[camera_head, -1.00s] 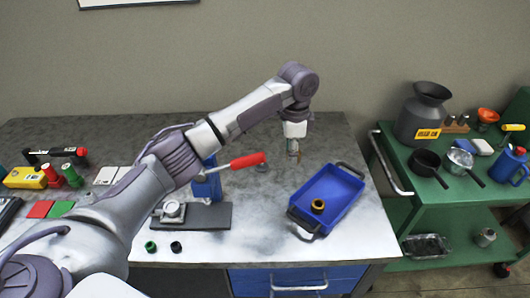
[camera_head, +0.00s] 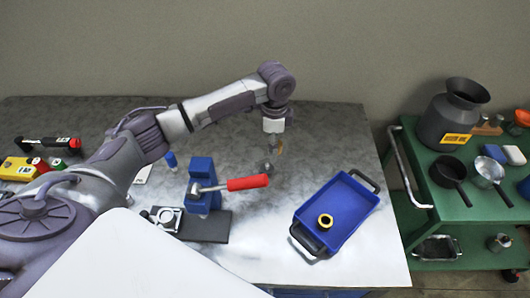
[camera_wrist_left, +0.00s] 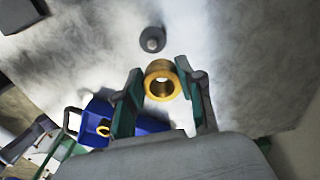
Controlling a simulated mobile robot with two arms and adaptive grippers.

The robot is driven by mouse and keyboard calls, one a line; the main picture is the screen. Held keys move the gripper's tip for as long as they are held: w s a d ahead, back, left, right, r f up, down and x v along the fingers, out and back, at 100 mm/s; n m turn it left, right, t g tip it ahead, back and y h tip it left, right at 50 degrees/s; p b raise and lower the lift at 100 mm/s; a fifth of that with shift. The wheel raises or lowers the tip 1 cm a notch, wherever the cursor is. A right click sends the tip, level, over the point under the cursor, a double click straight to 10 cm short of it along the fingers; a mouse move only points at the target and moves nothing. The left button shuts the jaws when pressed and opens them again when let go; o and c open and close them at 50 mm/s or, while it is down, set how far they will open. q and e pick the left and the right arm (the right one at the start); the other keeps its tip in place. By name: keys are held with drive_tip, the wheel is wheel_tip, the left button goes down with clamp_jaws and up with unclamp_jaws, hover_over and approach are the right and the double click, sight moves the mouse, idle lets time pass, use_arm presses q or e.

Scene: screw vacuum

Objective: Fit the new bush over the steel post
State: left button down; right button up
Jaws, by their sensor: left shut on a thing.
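My left gripper (camera_head: 277,146) is shut on a brass-coloured bush (camera_wrist_left: 162,67), held between its fingertips with its hole visible in the left wrist view. In the head view the bush is small and partly hidden by the fingers. The steel post (camera_head: 266,166) stands on the grey table just left of and below the gripper in the picture. In the left wrist view the post (camera_wrist_left: 152,44) shows with a dark round base, beyond the bush and apart from it. Another brass-coloured bush (camera_head: 325,226) lies in the blue tray (camera_head: 345,196). My right gripper is not in view.
A blue press with a red-handled lever (camera_head: 248,183) stands left of the post, with the handle close to it. The blue tray is to the right. A green cart (camera_head: 455,205) with pots stands beyond the table's right edge. The table behind the post is clear.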

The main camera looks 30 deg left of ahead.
use_arm(q)
drive_tip(key=shift+s+a+f+p, duration=0.3)
drive_tip(key=shift+s+a+f, duration=0.5)
drive_tip(key=shift+s+f, duration=0.05)
wheel_tip(320, 180, down, 3)
drive_tip(key=shift+f+p, duration=0.15)
drive_tip(key=shift+p, duration=0.3)
drive_tip(key=shift+f, duration=0.9)
drive_tip(key=c, duration=0.7)
unclamp_jaws()
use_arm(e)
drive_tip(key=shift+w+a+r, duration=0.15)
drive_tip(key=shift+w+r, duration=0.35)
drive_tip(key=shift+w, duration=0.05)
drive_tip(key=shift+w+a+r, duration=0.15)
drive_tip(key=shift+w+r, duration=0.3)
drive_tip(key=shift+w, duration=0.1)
use_arm(q)
wheel_tip(320, 180, up, 13)
drive_tip(key=shift+r+b, duration=0.15)
drive_tip(key=shift+b, duration=0.7)
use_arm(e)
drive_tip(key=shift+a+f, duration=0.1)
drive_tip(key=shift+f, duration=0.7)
